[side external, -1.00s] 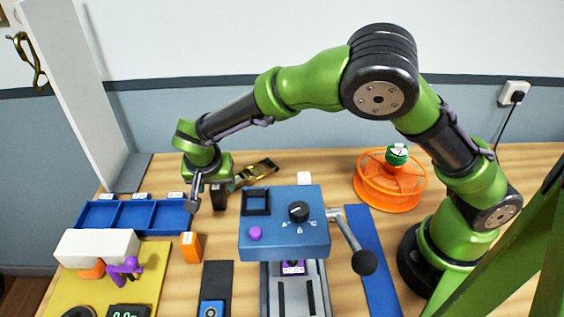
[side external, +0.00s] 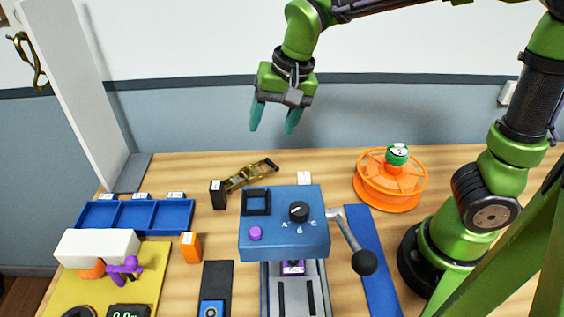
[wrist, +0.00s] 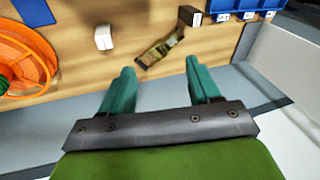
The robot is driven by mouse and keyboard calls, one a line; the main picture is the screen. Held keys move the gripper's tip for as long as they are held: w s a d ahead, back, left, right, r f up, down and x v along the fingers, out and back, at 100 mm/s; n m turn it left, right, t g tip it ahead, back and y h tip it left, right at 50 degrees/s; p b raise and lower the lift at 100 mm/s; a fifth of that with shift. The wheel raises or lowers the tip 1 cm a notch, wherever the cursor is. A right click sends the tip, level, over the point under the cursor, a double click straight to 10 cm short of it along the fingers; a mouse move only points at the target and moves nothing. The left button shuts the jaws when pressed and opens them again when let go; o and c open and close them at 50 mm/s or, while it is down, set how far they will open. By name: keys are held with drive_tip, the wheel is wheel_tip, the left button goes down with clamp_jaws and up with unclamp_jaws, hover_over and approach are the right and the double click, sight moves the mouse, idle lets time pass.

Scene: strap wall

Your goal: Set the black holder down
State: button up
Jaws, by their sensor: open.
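The black holder (side external: 217,194) stands upright on the wooden table, right of the blue compartment tray. In the wrist view the holder (wrist: 188,16) is at the top, with a pale label side showing. My gripper (side external: 273,130) is high above the back of the table, up and to the right of the holder and apart from it. Its teal fingers are spread, with nothing between them, as the wrist view of my gripper (wrist: 160,68) also shows.
A brass-coloured strap piece (side external: 252,175) lies just right of the holder. The blue tray (side external: 135,215), an orange block (side external: 190,246), a blue machine with a dial (side external: 285,235) and lever, and an orange reel (side external: 390,190) stand around. A white panel (side external: 75,95) rises at left.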

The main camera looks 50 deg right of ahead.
drive_tip(key=s+d+r+n+t, duration=0.1)
drive_tip(key=s+d+t, duration=0.1)
drive_tip(key=s, duration=0.4)
drive_tip(key=s+d+r+n+t, duration=0.1)
drive_tip(key=s+d+n+t, duration=0.1)
drive_tip(key=s+d, duration=0.2)
drive_tip(key=s, duration=0.2)
drive_tip(key=shift+s+d+r+y, duration=0.3)
drive_tip(key=shift+s+d+r, duration=0.1)
idle(0.4)
